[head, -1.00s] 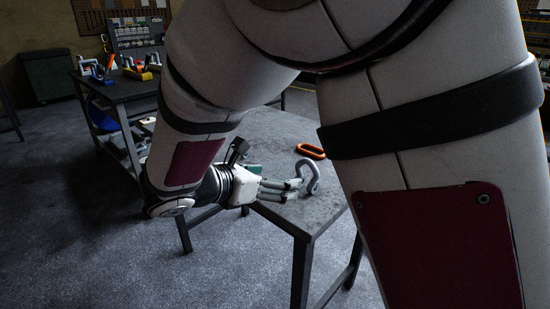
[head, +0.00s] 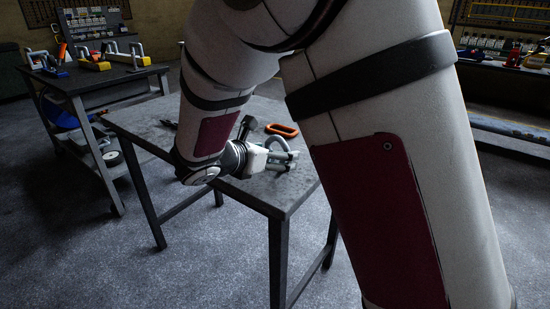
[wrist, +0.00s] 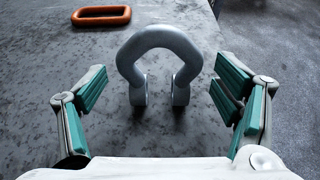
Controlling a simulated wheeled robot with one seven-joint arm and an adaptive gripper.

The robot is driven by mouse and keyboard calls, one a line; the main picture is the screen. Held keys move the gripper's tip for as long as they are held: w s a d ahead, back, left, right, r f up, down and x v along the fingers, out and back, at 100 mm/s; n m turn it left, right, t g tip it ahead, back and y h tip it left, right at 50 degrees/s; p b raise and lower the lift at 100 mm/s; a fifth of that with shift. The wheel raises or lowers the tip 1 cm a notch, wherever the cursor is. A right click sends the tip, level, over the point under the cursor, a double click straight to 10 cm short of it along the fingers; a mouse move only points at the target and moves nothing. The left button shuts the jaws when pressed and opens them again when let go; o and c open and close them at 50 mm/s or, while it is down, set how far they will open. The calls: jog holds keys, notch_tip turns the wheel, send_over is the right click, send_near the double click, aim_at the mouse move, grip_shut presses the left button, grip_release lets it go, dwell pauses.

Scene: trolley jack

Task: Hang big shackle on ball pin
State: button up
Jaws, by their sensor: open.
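The big shackle is a grey U-shaped loop with two eyed ends, and it shows in the wrist view (wrist: 158,37) between my gripper's fingers. My gripper (wrist: 160,88) is open, one finger on each side of it, with a gap on both sides. The shackle's curve points away from my gripper. In the head view the shackle (head: 284,141) shows partly behind my gripper (head: 287,160), over the near table (head: 262,192). I cannot make out the ball pin for sure.
An orange oblong ring (wrist: 102,16) lies on the table beyond the shackle; it also shows in the head view (head: 282,129). A dark trolley (head: 85,82) at left holds yellow (head: 96,65) and blue fixtures. The table's right edge is close to my gripper.

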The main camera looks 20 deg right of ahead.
jog(key=shift+x, duration=0.85)
jog(key=c, duration=1.6)
